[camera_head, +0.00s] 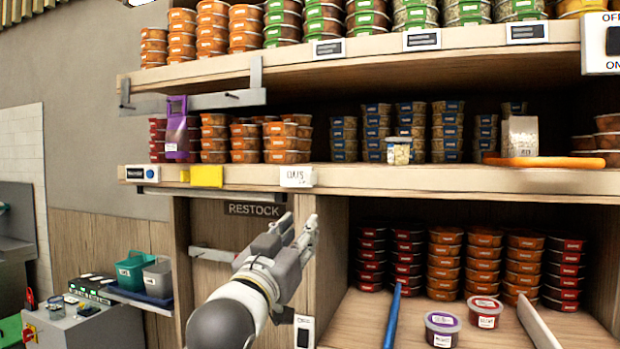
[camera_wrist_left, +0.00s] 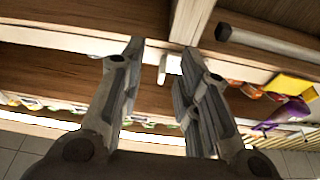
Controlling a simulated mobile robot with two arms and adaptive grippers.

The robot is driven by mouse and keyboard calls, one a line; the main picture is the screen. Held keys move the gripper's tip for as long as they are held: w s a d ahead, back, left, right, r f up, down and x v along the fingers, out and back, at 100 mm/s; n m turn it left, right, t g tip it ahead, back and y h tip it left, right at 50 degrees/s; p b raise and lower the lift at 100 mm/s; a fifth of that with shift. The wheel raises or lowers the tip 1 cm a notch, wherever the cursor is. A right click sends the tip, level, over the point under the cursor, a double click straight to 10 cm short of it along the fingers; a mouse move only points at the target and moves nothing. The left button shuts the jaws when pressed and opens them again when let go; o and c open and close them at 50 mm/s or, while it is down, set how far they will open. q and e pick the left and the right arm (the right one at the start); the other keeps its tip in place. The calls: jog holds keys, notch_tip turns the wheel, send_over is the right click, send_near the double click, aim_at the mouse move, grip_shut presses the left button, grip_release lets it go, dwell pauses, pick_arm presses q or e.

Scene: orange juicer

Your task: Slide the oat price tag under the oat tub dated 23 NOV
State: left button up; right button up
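The white oat price tag (camera_head: 297,177) sits at the front edge of the middle shelf, with dark lettering on its face. My left gripper (camera_head: 298,222) is just below it, fingers pointing up, open and apart from it. In the left wrist view, a small white piece (camera_wrist_left: 172,64) that looks like the tag shows between the open fingers (camera_wrist_left: 162,52). A small pale tub (camera_head: 398,150) stands near the front of the middle shelf, right of the tag. Its date is too small to read, so I cannot tell whether it is the 23 NOV tub. My right gripper is not in view.
A yellow block (camera_head: 207,176) and a purple holder (camera_head: 177,130) are left of the tag. Stacked tubs fill the shelf behind. The shelf front between tag and pale tub is clear.

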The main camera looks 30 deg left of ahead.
pick_arm(q)
jog(key=t+y, duration=0.1)
send_near(308, 177)
jog(key=shift+n, duration=0.3)
jog(key=p+x, duration=0.4)
jog(key=x, duration=0.4)
jog(key=shift+a+r, duration=0.1)
jog(key=shift+r, duration=0.05)
jog(key=shift+p+x, duration=0.4)
jog(key=shift+x, duration=0.4)
jog(key=shift+w, duration=0.1)
grip_shut()
